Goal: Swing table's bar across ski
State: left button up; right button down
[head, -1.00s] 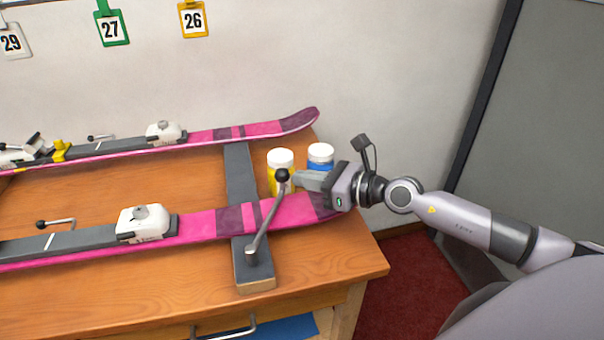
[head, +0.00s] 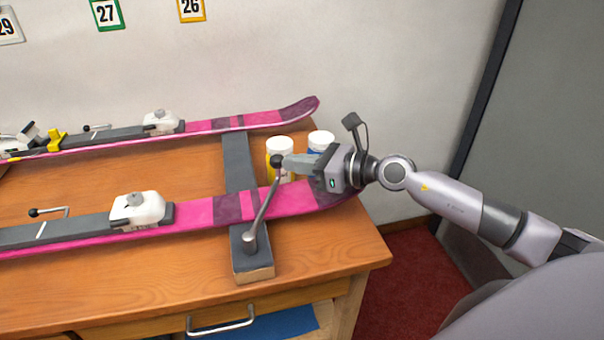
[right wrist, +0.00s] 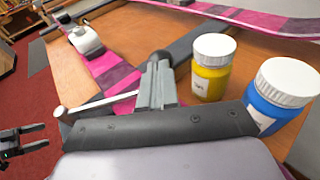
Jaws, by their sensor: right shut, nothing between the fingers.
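The table's bar (head: 263,210) is a grey metal lever with a black ball knob, pivoted at the front of a dark grey strip (head: 238,165). In the head view it slants over the pink front ski (head: 198,211), its knob near the ski's far edge. I cannot tell whether it touches the ski. My right gripper (head: 287,161) is shut and empty, its fingertips at the knob's right side, seemingly touching it. The right wrist view shows the bar (right wrist: 100,102) running left from behind the fingers. My left gripper (right wrist: 42,136) shows there at the left edge, fingers apart.
A yellow jar (head: 280,146) and a blue jar (head: 321,141) with white lids stand just behind my right gripper. A second pink ski (head: 205,126) lies at the back. A drawer handle (head: 221,325) is at the table's front.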

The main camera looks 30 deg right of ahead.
aim_at(277, 160)
jog(key=b, duration=0.2)
jog(key=w+a+n+y+b, duration=0.1)
jog(key=b, duration=0.1)
jog(key=shift+w+f+g, duration=0.2)
jog(key=shift+f+g, duration=0.2)
jog(key=shift+w+a+n+g+y+b, duration=0.3)
jog(key=shift+w+n+g+y+b, duration=0.1)
jog(key=shift+b, duration=0.75)
jog(key=w+a+n+g+y+b, duration=0.1)
jog(key=b, duration=0.1)
jog(key=shift+w+a+r+b, duration=0.1)
jog(key=shift+r+b, duration=0.1)
jog(key=shift+b, duration=0.1)
jog(key=w+a+n+g+b, duration=0.1)
jog(key=w+a+g+y, duration=0.1)
jog(key=a, duration=0.1)
jog(key=shift+w+a+r+n+b, duration=0.1)
jog(key=shift+w+r+n+b, duration=0.05)
jog(key=shift+n+b, duration=0.25)
